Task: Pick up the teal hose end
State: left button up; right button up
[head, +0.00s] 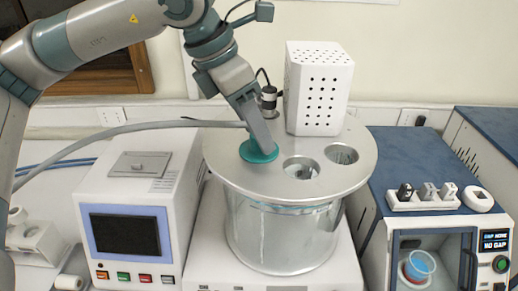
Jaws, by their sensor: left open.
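The teal hose end (259,153) is a round teal piece on the metal lid (353,165) of the glass bath (275,240), left of the lid's two open holes. A grey hose (150,127) runs from the left edge toward my gripper; where it joins the teal piece is hidden. My left gripper (264,140) points down right at the teal piece, with its tips at or just above it. It is open; its fingers overlap from this side, so I cannot tell whether they touch the piece. My right gripper is not in view.
A white perforated box (319,85) stands on the back of the lid. A white device with a dark screen (125,235) stands to the left. A blue-topped machine (432,205) with a blue cup (421,264) inside stands to the right. Two open lid holes (301,168) lie beside the gripper.

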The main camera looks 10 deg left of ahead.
pick_arm(q)
grip_shut()
jog(key=shift+r, duration=0.1)
jog(key=shift+r+b, duration=0.4)
jog(key=shift+r, duration=0.15)
notch_tip(320, 180, up, 9)
jog(key=b, duration=0.3)
jog(key=shift+f, duration=0.15)
